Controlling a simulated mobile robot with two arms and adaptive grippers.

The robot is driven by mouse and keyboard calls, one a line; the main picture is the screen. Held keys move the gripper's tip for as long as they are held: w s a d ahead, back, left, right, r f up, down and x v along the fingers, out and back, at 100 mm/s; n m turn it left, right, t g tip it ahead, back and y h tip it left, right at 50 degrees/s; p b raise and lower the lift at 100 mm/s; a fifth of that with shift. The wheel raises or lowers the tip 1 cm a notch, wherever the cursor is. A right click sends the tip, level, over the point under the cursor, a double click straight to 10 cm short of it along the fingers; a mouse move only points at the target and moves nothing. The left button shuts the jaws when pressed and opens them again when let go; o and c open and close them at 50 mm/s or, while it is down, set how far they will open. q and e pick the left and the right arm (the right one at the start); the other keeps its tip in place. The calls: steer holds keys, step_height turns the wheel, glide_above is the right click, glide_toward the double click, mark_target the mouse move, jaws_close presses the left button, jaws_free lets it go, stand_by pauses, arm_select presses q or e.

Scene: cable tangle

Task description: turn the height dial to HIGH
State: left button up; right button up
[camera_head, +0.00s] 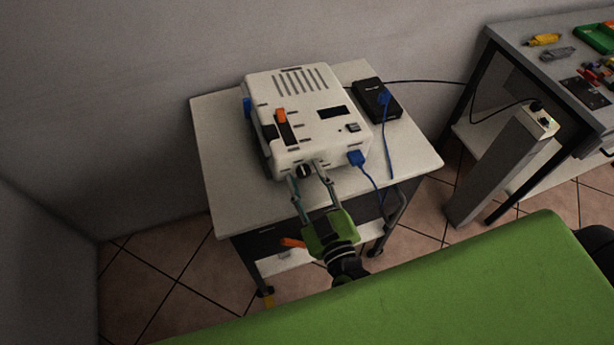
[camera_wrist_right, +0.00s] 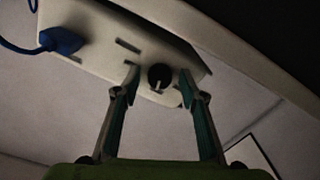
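A white box-shaped device (camera_head: 345,150) stands on a small cart. The round black height dial (camera_head: 304,171) is on its front face, low and to the left. My right gripper (camera_head: 305,172) is in front of that face, with its two fingers apart and one on each side of the dial. In the right wrist view the dial (camera_wrist_right: 158,76) sits between the open fingertips (camera_wrist_right: 160,75), with a gap on both sides. A pale pointer mark shows on the dial, but the setting labels cannot be read. My left gripper is not in view.
A blue plug (camera_head: 356,158) sits in the device's front, right of the dial, with its cable hanging nearby. A black adapter box (camera_head: 377,100) lies behind on the cart top (camera_head: 222,150). A grey post (camera_head: 500,165) and a workbench (camera_head: 520,32) stand to the right.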

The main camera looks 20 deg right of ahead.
jaws_close()
